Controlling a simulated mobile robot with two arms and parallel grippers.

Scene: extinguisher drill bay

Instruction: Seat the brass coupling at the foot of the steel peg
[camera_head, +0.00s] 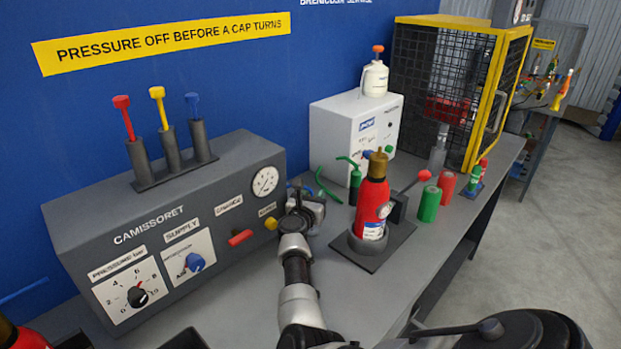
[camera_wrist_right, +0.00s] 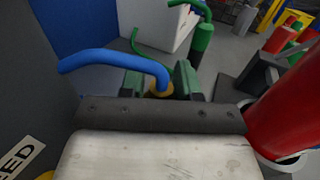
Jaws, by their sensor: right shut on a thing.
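My right gripper (camera_head: 303,200) is low over the bench beside the grey console. Its jaws are shut on a small brass-coloured piece, and the brass coupling (camera_wrist_right: 162,92) shows between the greenish finger pads in the wrist view. A blue curved tube (camera_wrist_right: 115,58) runs from the brass piece to the left. In the head view the gripper mostly hides the coupling. I cannot clearly pick out the steel peg; a grey upright post (camera_head: 438,150) stands by the mesh cage, but I cannot tell whether it is the peg. My left gripper is not in view.
A red extinguisher (camera_head: 371,205) with a brass top stands in a dark holder right of the gripper. The console (camera_head: 165,235) is close on the left.

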